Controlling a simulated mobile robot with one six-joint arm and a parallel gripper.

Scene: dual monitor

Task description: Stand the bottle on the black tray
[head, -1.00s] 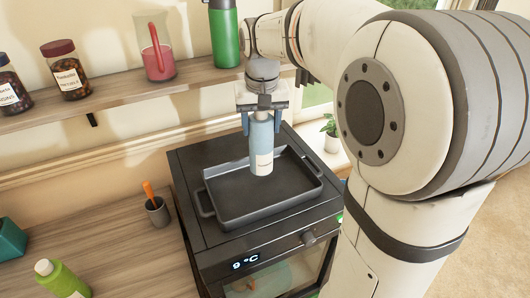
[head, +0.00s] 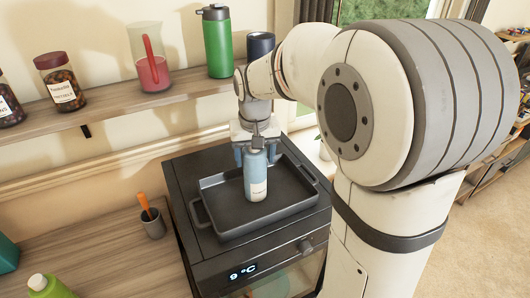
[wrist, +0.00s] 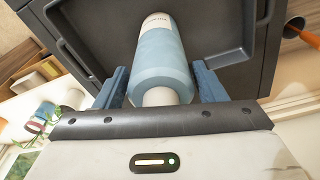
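The bottle (head: 257,179) is pale blue with a white label and is upright over the middle of the black tray (head: 206,217). Its base is at or just above the tray floor; I cannot tell if it touches. My gripper (head: 257,157) points down from above, its two blue fingers on either side of the bottle's upper part, shut on it. In the wrist view the bottle (wrist: 161,62) lies between the fingers (wrist: 160,80), its label end away from me over the dark tray (wrist: 95,55). The contact faces of the fingers are hidden.
The tray sits on a black oven (head: 184,183) with a lit display. A shelf (head: 120,117) behind holds jars, a pitcher (head: 150,62) and a green flask (head: 217,42). A small cup (head: 153,223) with an orange-handled item and a green bottle (head: 48,287) stand on the left counter.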

